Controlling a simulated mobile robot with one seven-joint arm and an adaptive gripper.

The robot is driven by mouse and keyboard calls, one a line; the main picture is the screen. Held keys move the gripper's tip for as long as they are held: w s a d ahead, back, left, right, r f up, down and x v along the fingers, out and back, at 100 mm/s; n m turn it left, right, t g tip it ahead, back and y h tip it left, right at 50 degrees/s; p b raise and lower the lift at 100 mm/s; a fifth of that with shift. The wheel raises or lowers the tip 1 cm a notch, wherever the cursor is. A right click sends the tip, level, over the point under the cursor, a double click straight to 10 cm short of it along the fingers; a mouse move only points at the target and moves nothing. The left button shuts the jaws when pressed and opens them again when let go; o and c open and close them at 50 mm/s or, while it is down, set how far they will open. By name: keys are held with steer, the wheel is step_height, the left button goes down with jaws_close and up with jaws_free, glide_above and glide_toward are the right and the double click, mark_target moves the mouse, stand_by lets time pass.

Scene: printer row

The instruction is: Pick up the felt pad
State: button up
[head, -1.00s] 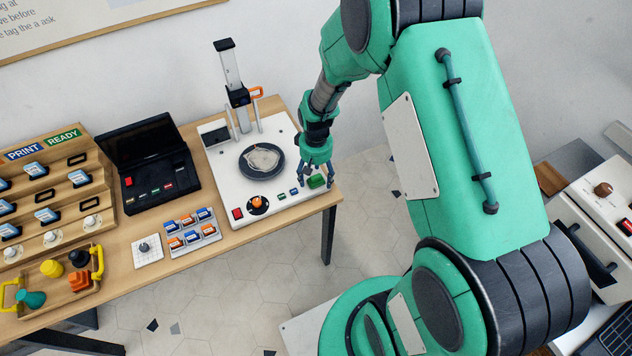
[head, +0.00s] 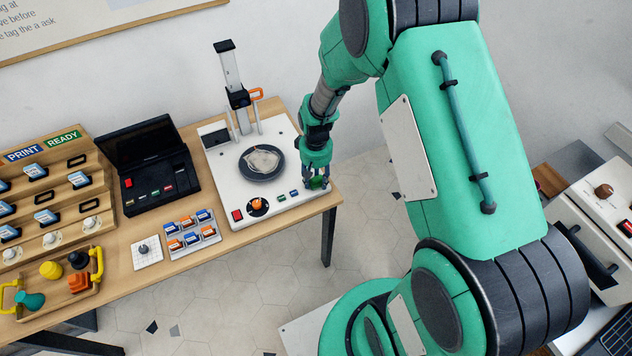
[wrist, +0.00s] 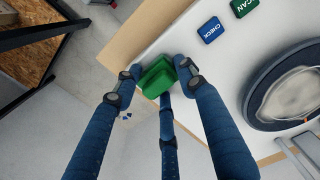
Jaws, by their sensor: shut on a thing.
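The felt pad (head: 317,183) is a small green block at the front right corner of the white machine. In the wrist view the pad (wrist: 157,76) sits between the fingertips. My gripper (head: 315,181) reaches down at that corner and is shut on the pad; it also shows in the wrist view (wrist: 158,80), with blue fingers touching the pad from both sides and a third finger below it. I cannot tell whether the pad still touches the surface under it. The fingers hide part of the pad in the head view.
The white machine (head: 225,187) carries a round dark plate (head: 252,174) and an upright column (head: 231,75). Blue CHECK (wrist: 211,30) and green SCAN (wrist: 243,7) keys lie close to my fingers. The wooden table (head: 190,255) ends just right of the pad, with open floor beyond.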

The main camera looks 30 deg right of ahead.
mark_target(316, 177)
steer(key=shift+r, duration=0.15)
steer(key=shift+r+p, duration=0.3)
steer(key=shift+r, duration=0.3)
step_height(316, 177, up, 2)
steer(key=shift+r+p, duration=0.1)
steer(key=shift+p, duration=0.3)
steer(key=s+a+r+p, duration=0.1)
steer(key=s+a+p, duration=0.1)
steer(key=s, duration=1.4)
steer(key=shift+a+r+p, duration=0.15)
steer(key=shift+p, duration=0.25)
steer(key=shift+w, duration=0.1)
